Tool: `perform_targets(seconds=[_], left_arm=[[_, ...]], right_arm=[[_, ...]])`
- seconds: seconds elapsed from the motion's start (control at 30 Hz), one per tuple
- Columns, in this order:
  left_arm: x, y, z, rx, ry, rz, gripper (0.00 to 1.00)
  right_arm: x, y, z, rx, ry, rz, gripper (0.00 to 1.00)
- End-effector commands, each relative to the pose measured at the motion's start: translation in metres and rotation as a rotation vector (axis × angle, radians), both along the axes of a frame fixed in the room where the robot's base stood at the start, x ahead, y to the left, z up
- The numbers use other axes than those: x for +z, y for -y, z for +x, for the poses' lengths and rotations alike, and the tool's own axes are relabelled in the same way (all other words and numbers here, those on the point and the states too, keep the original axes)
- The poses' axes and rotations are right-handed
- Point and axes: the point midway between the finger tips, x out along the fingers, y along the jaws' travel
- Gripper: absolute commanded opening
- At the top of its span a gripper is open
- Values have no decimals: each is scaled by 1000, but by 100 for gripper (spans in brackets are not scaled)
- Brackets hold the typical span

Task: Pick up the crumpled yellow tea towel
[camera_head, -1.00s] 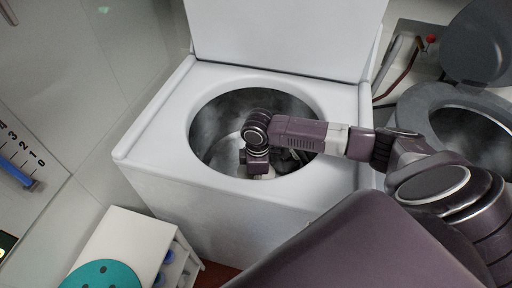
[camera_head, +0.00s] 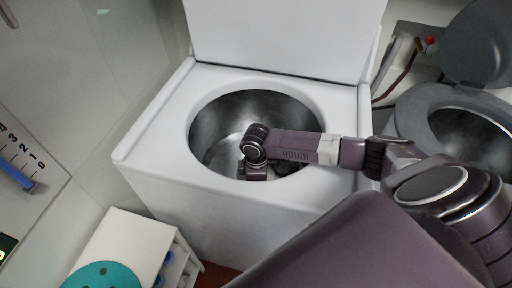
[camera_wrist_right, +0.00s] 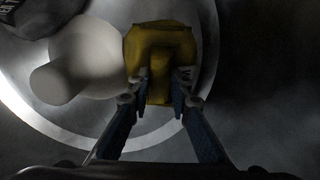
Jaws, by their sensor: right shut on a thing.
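The crumpled yellow tea towel (camera_wrist_right: 158,38) lies inside the washer drum in the right wrist view. My right gripper (camera_wrist_right: 160,92) has its two fingers on either side of the towel's near part and is shut on it. In the head view my right arm reaches through the round opening of the white top-loading washer (camera_head: 150,150). The washer's front rim hides the fingers and the towel there. My left gripper is in neither view.
A white rounded object (camera_wrist_right: 85,65) sits beside the towel in the drum. A dark object with lettering (camera_wrist_right: 48,14) lies at the upper left. The washer's lid (camera_head: 285,35) is raised. A grey lidded tub (camera_head: 415,110) stands right; a white cabinet (camera_head: 125,240) stands front left.

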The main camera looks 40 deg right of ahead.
Motion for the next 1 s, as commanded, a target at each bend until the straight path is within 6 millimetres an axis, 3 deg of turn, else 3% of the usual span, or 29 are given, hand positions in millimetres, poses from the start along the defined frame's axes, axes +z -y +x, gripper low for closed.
perform_targets(seconds=[0.47,0.63,0.77,1.0], left_arm=[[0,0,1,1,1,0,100],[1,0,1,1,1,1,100],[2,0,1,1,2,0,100],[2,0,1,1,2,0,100]], right_arm=[[2,0,1,0,1,0,0],[14,0,2,-1,4,1,0],[34,0,1,1,5,0,0],[101,0,3,1,8,1,0]])
